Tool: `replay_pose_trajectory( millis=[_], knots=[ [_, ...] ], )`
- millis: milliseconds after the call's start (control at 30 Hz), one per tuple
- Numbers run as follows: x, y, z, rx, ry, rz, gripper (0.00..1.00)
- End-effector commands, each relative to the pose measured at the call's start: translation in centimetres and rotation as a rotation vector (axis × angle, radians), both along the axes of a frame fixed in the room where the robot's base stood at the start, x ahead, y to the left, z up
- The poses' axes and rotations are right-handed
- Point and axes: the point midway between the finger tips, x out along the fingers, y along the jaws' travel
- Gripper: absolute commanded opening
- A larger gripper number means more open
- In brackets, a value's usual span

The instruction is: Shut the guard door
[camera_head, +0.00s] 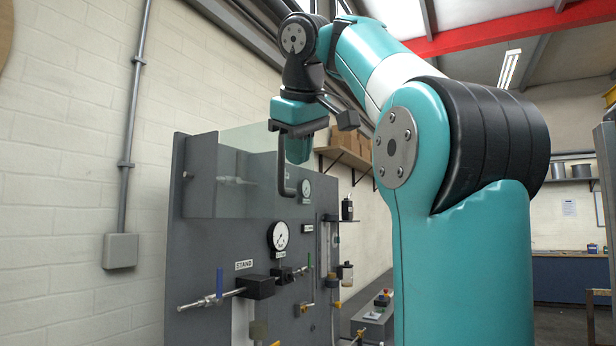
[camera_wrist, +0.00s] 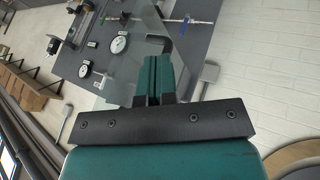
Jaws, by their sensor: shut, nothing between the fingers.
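The guard door (camera_head: 250,139) is a clear, faintly green pane at the top left of the grey panel. It rises past the panel's top edge in the head view and appears to stand out from the panel, so it looks open; the exact angle is hard to tell. A dark bent bar, seemingly its handle (camera_head: 283,178), hangs near the pane's right edge. In the wrist view the handle (camera_wrist: 158,41) shows just beyond my fingertips. My gripper (camera_head: 298,158) is shut and empty, pointing down close beside the handle. I cannot tell whether they touch.
The grey panel (camera_head: 205,270) carries a gauge (camera_head: 278,236), a second gauge (camera_head: 305,188), a blue-handled valve (camera_head: 219,283) and pipework below the door. A shelf with boxes (camera_head: 345,140) is behind. A conduit box (camera_head: 120,251) is on the left wall.

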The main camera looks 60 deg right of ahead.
Motion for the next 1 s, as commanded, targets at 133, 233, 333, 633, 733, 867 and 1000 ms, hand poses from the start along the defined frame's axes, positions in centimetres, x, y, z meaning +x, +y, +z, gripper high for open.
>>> replay_pose_trajectory(
  millis=[133, 233, 333, 633, 733, 867, 1000],
  knots=[
    [1.0, -1.7, -2.0, 0.0, -0.001, -0.006, 0.0],
    [1.0, -3.3, -1.5, 0.002, 0.0, -0.006, 0.0],
    [1.1, -4.3, -1.6, 0.0, -0.001, -0.002, 0.0],
    [1.1, -5.0, -1.8, 0.0, -0.002, 0.001, 0.0],
    [1.1, -5.0, -1.8, 0.0, -0.002, 0.001, 0.0],
    [1.2, -5.0, -1.8, 0.0, -0.001, 0.002, 0.0],
    [1.6, -5.0, -1.8, 0.001, -0.002, 0.013, 0.0]
  ],
)
